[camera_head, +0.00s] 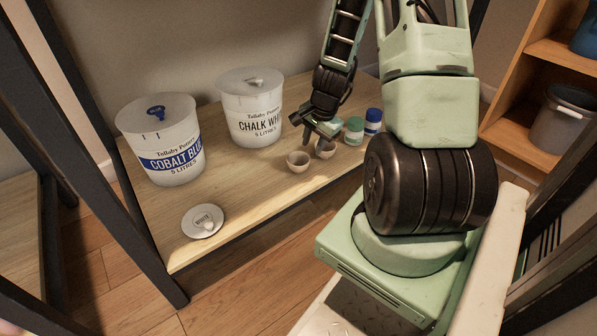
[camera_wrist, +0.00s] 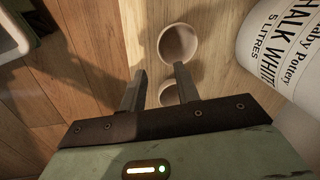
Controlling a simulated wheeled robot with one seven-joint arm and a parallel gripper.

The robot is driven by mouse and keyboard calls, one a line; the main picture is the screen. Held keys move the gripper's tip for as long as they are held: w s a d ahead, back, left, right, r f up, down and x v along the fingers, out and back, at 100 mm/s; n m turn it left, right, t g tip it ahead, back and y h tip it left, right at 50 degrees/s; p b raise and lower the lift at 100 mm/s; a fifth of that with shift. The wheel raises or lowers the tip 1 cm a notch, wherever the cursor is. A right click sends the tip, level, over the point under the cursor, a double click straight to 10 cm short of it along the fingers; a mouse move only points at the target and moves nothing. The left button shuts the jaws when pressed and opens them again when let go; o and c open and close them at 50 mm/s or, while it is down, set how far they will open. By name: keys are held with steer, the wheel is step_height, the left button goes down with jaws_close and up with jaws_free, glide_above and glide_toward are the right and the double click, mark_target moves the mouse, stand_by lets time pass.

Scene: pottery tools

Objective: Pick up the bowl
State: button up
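Two small beige bowls stand upright on the wooden shelf. The left bowl (camera_head: 298,162) is in full view in the head view; it is the upper bowl in the wrist view (camera_wrist: 179,43). The right bowl (camera_head: 325,150) is partly hidden behind my gripper in the head view; in the wrist view it shows lower down (camera_wrist: 168,94), partly covered by the gripper. My gripper (camera_head: 311,142) is above the bowls. In the wrist view its fingers (camera_wrist: 160,70) are spread apart with nothing held between them. Whether a finger touches a bowl I cannot tell.
A Chalk White bucket (camera_head: 252,110) and a Cobalt Blue bucket (camera_head: 162,140) stand behind and left. A white lid (camera_head: 202,221) lies at the shelf's front left. Small jars with green (camera_head: 354,131) and blue (camera_head: 373,121) lids stand right of the bowls.

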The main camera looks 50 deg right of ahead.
mark_target(305, 169)
steer(key=b+x, duration=0.5)
steer(key=x, duration=0.4)
steer(key=shift+w+f, duration=0.1)
steer(key=shift+f, duration=0.15)
steer(key=shift+r, duration=0.1)
jaws_close()
